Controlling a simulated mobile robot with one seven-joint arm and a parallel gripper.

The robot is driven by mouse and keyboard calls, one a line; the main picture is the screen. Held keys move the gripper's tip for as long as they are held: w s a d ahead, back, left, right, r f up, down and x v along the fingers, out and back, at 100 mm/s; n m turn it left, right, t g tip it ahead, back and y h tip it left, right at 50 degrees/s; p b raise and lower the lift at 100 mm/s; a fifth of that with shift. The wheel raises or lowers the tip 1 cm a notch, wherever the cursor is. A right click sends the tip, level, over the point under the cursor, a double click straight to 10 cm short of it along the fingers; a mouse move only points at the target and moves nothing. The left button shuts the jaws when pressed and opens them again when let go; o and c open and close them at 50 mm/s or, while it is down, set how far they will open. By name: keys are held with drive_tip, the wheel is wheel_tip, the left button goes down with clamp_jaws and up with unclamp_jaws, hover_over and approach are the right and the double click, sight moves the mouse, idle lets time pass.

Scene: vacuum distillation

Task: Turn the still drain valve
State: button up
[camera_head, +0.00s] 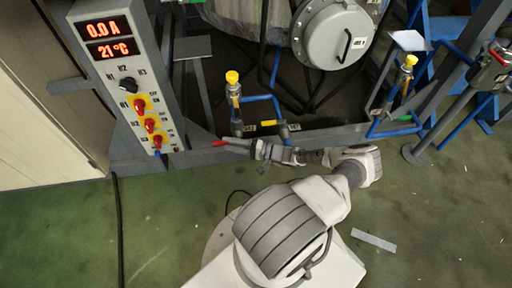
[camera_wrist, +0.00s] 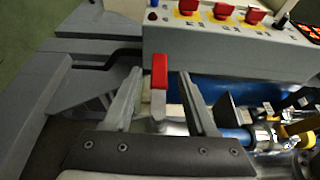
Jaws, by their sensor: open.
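A valve with a red lever handle (camera_wrist: 159,70) and a pale metal stem shows in the wrist view; I take it for the still drain valve, though no label on it is readable. The red handle also shows in the head view (camera_head: 218,143), low at the front of the frame. My gripper (camera_wrist: 160,86) is open, with one finger on each side of the lever and visible gaps between. In the head view my gripper (camera_head: 236,144) reaches left along the frame's lower bar to the red handle. The lower valve body is partly hidden by my gripper.
A grey control panel (camera_head: 122,75) with red switches stands left of the gripper, close beyond the fingertips in the wrist view (camera_wrist: 225,48). Blue pipes (camera_head: 262,98) with a yellow-handled valve (camera_head: 270,123) are just behind the arm. The green floor (camera_head: 440,220) in front is mostly clear.

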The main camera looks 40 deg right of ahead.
drive_tip(key=p+v, duration=0.1)
drive_tip(key=v, duration=1.3)
drive_tip(key=shift+w+a, duration=0.1)
idle(0.4)
